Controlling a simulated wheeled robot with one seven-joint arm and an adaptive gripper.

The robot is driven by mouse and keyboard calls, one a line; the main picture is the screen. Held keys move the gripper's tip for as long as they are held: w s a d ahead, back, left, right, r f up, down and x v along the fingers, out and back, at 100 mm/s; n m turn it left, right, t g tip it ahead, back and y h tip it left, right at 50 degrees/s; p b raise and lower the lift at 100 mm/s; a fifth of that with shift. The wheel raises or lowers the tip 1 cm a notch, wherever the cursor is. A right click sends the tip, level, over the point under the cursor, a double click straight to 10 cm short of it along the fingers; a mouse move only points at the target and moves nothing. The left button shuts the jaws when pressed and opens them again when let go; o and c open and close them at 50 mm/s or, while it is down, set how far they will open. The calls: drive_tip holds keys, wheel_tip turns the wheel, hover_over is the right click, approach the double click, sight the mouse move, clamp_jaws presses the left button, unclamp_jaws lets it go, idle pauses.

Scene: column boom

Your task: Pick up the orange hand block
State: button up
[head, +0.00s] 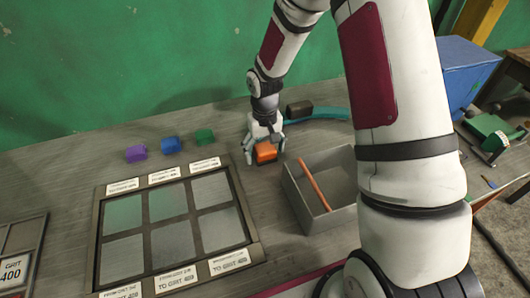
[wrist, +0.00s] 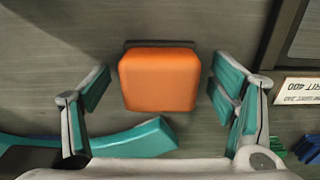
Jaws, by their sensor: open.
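The orange hand block (head: 265,152) sits on the grey workbench, left of the grey bin. In the wrist view the orange hand block (wrist: 160,79) lies between the two spread fingers, with a visible gap on each side. My gripper (head: 264,150) is low over the block, pointing down, open and holding nothing. Its fingers also show in the wrist view (wrist: 160,92), with teal pads left and right of the block. I cannot tell the exact height of the fingertips above the bench.
Purple (head: 136,153), blue (head: 171,145) and green (head: 204,137) blocks stand in a row to the left. A framed panel of grey squares (head: 255,222) lies in front. A grey bin (head: 300,200) with an orange-brown divider is at right. A teal strip (head: 325,113) and dark block (head: 299,108) lie behind.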

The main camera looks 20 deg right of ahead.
drive_tip(key=c, duration=1.3)
drive_tip(key=shift+r, duration=0.1)
